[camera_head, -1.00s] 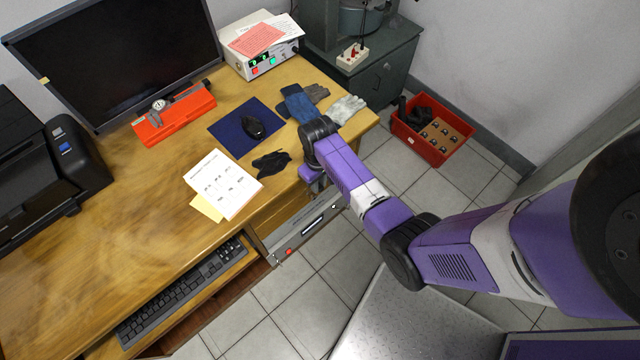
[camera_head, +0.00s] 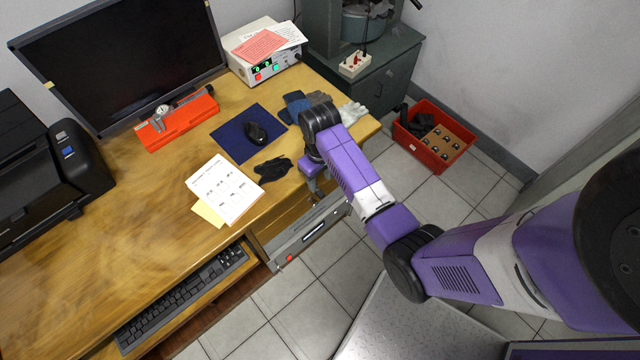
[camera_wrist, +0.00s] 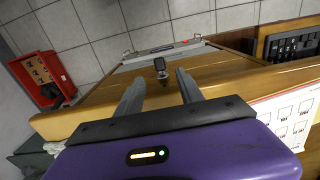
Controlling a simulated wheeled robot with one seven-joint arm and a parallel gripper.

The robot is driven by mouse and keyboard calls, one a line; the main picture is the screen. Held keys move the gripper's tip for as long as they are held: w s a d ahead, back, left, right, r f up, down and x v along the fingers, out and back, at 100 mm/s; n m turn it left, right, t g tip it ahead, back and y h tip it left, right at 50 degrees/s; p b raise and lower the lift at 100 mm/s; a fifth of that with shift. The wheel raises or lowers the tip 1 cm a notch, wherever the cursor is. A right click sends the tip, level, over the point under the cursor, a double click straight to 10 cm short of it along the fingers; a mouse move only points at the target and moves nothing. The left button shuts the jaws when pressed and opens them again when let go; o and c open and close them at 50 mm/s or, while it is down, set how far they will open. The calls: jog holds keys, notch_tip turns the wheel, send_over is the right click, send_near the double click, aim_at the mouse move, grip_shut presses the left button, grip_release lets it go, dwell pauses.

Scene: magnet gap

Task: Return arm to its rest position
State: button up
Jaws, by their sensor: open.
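My purple arm reaches from the right over the floor to the desk's right front edge.
The desk (camera_head: 130,215) carries a monitor (camera_head: 125,55), a black printer (camera_head: 40,165), a mouse (camera_head: 255,133), black cloth-like item (camera_head: 272,169), papers (camera_head: 226,188) and gloves (camera_head: 351,113). A red crate (camera_head: 462,137) stands on the floor at right.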

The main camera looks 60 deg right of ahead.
jog(key=shift+r, duration=0.6)
jog(key=w+d+r+t, duration=0.1)
jog(key=w, duration=0.1)
jog(key=w+d+r+t+h, duration=0.1)
jog(key=w+t, duration=0.1)
jog(key=w, duration=0.1)
jog(key=w+d+r+t+h, duration=0.1)
jog(key=w+d+r, duration=0.1)
jog(key=w, duration=0.1)
jog(key=shift+m+t, duration=0.3)
jog(key=s+a+r+n+t+h+b, duration=0.1)
jog(key=s+a+r+t+h+b, duration=0.1)
jog(key=s+a+r+t, duration=1.05)
jog(key=s+a+r+n+y, duration=0.1)
jog(key=s+a+r, duration=0.1)
jog(key=s, duration=0.3)
jog(key=s+a+r+n+g+y+b, duration=0.1)
jog(key=s+a+r, duration=0.1)
jog(key=s+a, duration=0.3)
jog(key=s+a+r+g+y, duration=0.1)
jog(key=s+a+r+y, duration=0.1)
jog(key=s, duration=0.5)
jog(key=shift+a+r+n, duration=0.4)
jog(key=shift+a+r, duration=0.1)
jog(key=shift+a, duration=0.55)
